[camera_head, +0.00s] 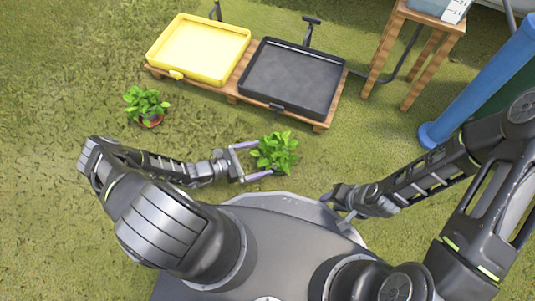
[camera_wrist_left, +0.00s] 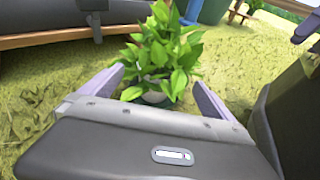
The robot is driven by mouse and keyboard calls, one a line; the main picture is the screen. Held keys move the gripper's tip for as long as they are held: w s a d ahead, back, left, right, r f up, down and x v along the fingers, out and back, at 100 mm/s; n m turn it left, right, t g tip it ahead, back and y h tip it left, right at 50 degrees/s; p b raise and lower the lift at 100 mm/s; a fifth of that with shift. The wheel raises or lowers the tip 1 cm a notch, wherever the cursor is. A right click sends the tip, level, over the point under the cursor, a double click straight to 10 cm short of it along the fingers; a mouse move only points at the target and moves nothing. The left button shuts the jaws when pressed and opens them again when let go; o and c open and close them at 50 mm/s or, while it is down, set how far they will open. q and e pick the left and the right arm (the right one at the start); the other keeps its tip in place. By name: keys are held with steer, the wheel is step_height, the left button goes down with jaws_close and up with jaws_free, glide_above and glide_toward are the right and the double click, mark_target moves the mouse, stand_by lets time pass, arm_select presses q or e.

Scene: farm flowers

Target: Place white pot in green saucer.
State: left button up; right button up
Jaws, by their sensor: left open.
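A leafy green plant (camera_head: 275,152) stands on the grass in front of me. I do not make out a green saucer.
A yellow tray (camera_head: 200,48) and a black tray (camera_head: 291,77) sit on a low wooden stand (camera_head: 232,94). Another plant in a reddish pot (camera_head: 151,121) stands to the left. A wooden table (camera_head: 431,25) and a blue post (camera_head: 480,85) are at right. Grass between is clear.

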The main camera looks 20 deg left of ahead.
arm_select(q)
steer(key=p+v, duration=0.1)
steer(key=v, duration=0.6)
stand_by(0.6)
